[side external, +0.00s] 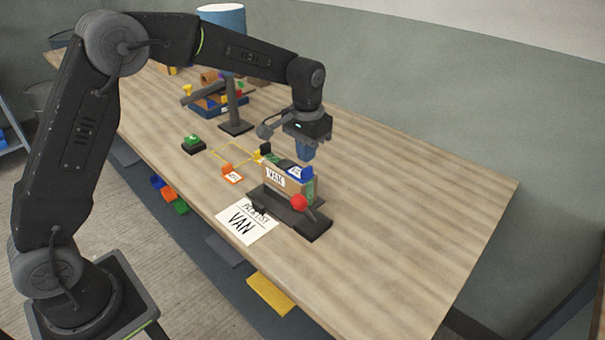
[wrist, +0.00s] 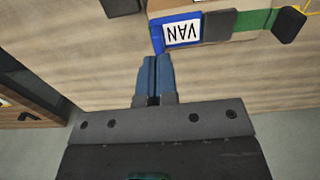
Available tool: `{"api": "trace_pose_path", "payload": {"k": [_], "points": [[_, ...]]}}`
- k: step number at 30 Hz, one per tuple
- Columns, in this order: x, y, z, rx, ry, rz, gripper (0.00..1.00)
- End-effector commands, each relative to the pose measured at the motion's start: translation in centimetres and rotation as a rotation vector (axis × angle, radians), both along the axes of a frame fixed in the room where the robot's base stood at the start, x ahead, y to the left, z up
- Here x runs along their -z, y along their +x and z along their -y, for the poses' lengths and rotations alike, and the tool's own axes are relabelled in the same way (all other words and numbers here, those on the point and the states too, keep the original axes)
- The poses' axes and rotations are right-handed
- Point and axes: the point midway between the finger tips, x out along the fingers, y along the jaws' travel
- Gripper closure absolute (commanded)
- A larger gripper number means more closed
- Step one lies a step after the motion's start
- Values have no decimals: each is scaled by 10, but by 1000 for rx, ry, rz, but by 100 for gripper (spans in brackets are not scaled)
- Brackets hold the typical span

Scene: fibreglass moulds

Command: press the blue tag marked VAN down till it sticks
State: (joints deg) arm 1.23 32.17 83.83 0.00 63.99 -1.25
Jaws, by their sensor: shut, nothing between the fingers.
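The blue tag marked VAN (wrist: 156,38) shows in the wrist view with its white label upside down. My gripper (side external: 304,154) is over the block's far side, close to the tag. I cannot tell whether the tag is stuck down.
A red ball knob (side external: 299,202) on a lever stands at the fixture's front. A paper marked VAN (side external: 248,226) lies left of it. The table's right is clear.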

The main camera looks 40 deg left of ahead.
Motion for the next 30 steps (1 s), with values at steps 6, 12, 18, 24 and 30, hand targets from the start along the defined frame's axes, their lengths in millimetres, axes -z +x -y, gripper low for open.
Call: {"api": "trace_pose_path", "payload": {"k": [6, 12, 18, 24, 30], "points": [[3, 0, 0, 0, 0, -1, 100], [6, 0, 0, 0, 0, 0, 100], [9, 0, 0, 0, 0, 0, 100], [12, 0, 0, 0, 0, 0, 100], [14, 0, 0, 0, 0, -1, 100]]}}
